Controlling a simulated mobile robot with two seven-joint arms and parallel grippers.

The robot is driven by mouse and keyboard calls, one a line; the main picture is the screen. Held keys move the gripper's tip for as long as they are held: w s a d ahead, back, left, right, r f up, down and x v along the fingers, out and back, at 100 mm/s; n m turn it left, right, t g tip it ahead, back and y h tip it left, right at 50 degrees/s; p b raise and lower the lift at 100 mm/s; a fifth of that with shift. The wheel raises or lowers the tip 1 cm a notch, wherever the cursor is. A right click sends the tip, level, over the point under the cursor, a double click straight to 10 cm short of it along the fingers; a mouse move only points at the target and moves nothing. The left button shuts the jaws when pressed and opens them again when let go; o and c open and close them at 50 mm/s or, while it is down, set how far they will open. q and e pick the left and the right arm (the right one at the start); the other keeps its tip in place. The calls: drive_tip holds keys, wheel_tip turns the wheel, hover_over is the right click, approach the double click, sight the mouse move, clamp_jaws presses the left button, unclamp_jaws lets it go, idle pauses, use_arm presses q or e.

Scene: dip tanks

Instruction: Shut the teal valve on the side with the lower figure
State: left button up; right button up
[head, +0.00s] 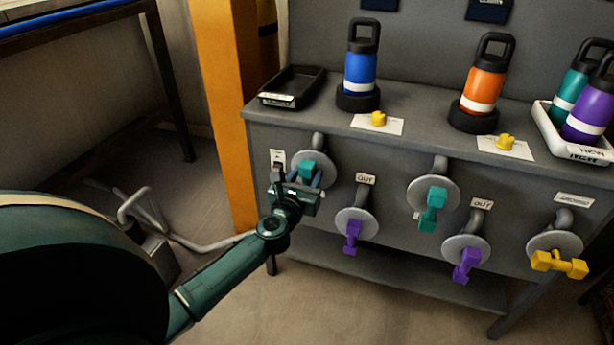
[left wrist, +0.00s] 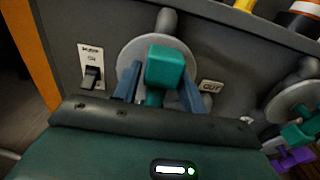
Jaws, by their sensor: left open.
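The left teal valve (head: 306,168) sits on a round grey plate on the front of the grey bench. My left gripper (head: 303,178) is open in front of it. In the left wrist view, the teal handle (left wrist: 165,68) stands between the two blue fingers, with the gripper (left wrist: 158,88) around it; I cannot tell whether they touch it. The right teal valve (head: 432,208) points down on its own plate, with no gripper near it. Two dark displays (head: 380,4) (head: 488,10) are cut off at the top edge, their figures unreadable. My right gripper is out of view.
Purple valves (head: 352,236) (head: 466,264) marked OUT and a yellow valve (head: 558,263) are on the same front. A switch (left wrist: 91,78) is left of the gripped-at plate. Blue (head: 361,70) and orange (head: 484,90) bottles stand on top. An orange post (head: 226,110) rises at left.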

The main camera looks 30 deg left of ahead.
use_arm(q)
drive_tip(key=shift+w, duration=0.35)
drive_tip(key=shift+c, duration=0.3)
drive_tip(key=c, duration=0.7)
drive_tip(key=shift+o, duration=0.2)
